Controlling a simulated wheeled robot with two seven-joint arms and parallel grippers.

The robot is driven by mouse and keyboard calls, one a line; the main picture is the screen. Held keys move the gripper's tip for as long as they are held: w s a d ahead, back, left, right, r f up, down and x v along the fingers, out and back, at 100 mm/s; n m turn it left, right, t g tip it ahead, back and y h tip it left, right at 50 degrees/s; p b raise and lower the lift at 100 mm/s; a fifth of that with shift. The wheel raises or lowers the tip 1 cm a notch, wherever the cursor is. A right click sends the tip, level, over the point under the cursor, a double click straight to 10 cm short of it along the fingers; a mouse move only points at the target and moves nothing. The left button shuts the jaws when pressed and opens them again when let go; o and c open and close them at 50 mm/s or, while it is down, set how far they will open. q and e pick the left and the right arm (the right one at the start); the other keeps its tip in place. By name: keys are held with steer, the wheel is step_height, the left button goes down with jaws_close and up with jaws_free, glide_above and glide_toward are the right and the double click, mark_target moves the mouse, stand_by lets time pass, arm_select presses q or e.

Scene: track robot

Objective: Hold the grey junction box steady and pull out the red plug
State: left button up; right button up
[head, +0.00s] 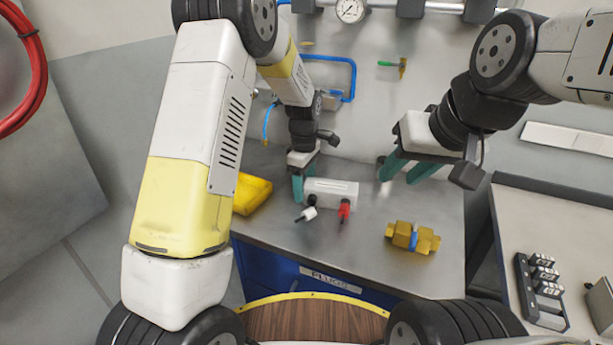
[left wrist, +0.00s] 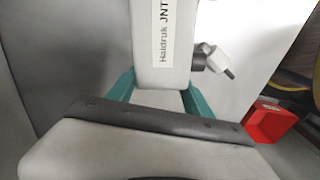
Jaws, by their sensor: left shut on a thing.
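The pale grey junction box (head: 336,189) lies on the metal bench. A red plug (head: 344,209) sits at the right of its front side and a white plug (head: 308,213) at the left. My left gripper (head: 300,188) is shut on the box's left end. In the left wrist view the box (left wrist: 163,60) shows between the two teal fingers, with a "Haidruk JNT" label and a pale plug (left wrist: 214,60) on its side. My right gripper (head: 407,170) is open and empty, above the bench to the right of the box.
A yellow tray (head: 251,194) stands left of the box. A brass-coloured fitting with a blue band (head: 412,237) lies to the right. A blue pipe (head: 345,80) and a gauge (head: 350,9) are on the back wall. Bare bench lies between box and fitting.

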arm_select(q)
steer(key=o, duration=1.8)
steer(key=shift+w+a+r, duration=0.2)
steer(key=shift+w+a, duration=0.1)
steer(key=shift+a, duration=0.25)
step_height(320, 180, up, 11)
steer(key=s+a+r+m+t+h, duration=0.15)
steer(key=s+a+r+m, duration=0.25)
steer(key=s+r, duration=0.4)
steer(key=s+a+r+m+t, duration=0.1)
steer(key=s+a+m, duration=0.1)
steer(key=s, duration=0.4)
steer(key=s+a+r+m+t, duration=0.1)
steer(key=s+a+m+t, duration=0.1)
steer(key=s+m, duration=0.2)
steer(key=s+a+r+m+t, duration=0.1)
steer(key=s+m, duration=0.3)
steer(key=s, duration=0.5)
steer(key=shift+s+a+r+t+h, duration=0.15)
steer(key=shift+a+r+t+h, duration=0.15)
steer(key=shift+a, duration=0.35)
